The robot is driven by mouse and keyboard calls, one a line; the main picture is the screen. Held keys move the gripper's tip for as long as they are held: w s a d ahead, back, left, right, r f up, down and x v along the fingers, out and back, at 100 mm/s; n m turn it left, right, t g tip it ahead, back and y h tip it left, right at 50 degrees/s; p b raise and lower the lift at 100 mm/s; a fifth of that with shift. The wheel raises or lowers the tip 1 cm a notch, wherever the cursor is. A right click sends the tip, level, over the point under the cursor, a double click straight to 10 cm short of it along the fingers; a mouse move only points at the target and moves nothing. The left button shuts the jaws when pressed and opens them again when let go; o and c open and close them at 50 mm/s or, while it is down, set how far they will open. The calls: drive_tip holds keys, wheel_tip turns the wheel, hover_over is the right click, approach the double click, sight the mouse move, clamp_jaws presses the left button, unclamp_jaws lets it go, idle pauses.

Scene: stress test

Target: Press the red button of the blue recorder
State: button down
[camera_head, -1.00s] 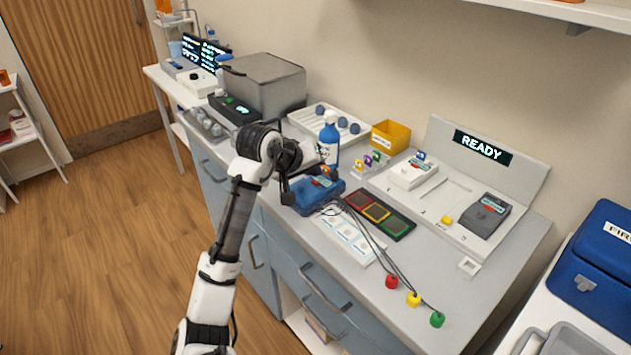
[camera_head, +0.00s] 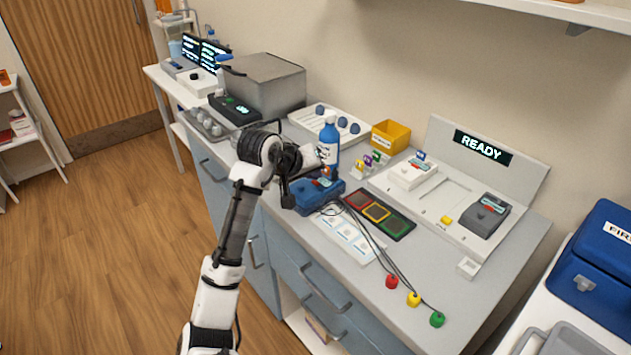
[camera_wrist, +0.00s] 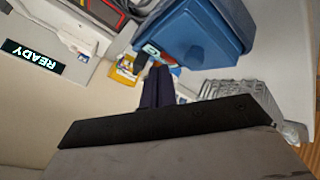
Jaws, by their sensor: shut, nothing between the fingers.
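The blue recorder (camera_head: 322,197) sits on the grey counter, partly hidden behind my arm in the head view. In the wrist view the blue recorder (camera_wrist: 208,32) fills the top centre. A red patch (camera_wrist: 166,58) shows on its near edge, beside a white and teal patch; I cannot tell whether the red is the button or part of a label. My gripper (camera_wrist: 157,72) is shut and empty, with its dark fingertips close to that red patch. Whether they touch it is unclear. In the head view the fingertips are hard to make out over the recorder.
A blue bottle (camera_head: 328,145) stands just behind the recorder. A red, yellow and green panel (camera_head: 378,213) lies to its right, with cables to coloured plugs in front. A white device (camera_head: 412,170) and a grey device (camera_head: 485,216) sit farther right, below a READY display (camera_head: 482,147).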

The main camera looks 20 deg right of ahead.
sight(313, 185)
drive_tip(key=shift+f, duration=0.45)
idle(0.3)
drive_tip(key=shift+r, duration=0.1)
drive_tip(key=shift+r+p, duration=0.8)
drive_tip(key=shift+p, duration=0.1)
wheel_tip(313, 185, up, 5)
drive_tip(key=p, duration=0.5)
drive_tip(key=shift+r, duration=0.1)
idle(0.6)
